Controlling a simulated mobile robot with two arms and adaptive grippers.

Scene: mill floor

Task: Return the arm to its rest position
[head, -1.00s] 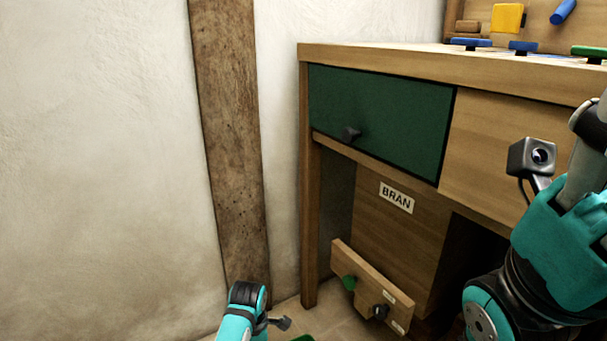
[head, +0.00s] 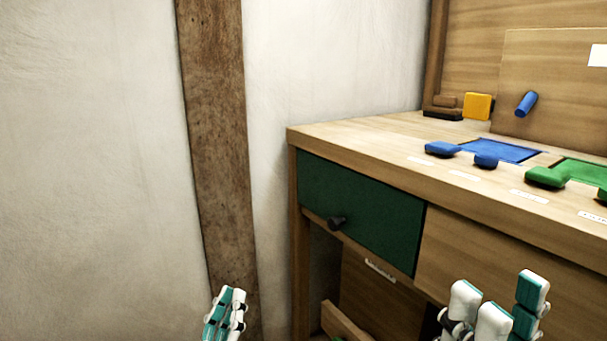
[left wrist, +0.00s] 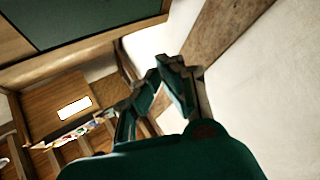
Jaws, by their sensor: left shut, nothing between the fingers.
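My left gripper (head: 225,313) is low in the head view, in front of the wall and wooden post, left of the workbench. It is shut with nothing in it. In the left wrist view its fingers (left wrist: 157,80) reach toward the white wall, close together and clear of any object. My right gripper (head: 497,308) is at the lower right of the head view, in front of the bench. Its white and teal fingers stand apart, and I see nothing between them. Its lower part is cut off by the frame.
The wooden workbench (head: 480,208) has a closed green drawer (head: 365,212) with a dark knob (head: 337,223). Blue pieces (head: 443,149) and green pieces (head: 546,177) lie on top. A post (head: 216,140) stands against the wall. A white label (left wrist: 74,107) shows below the bench.

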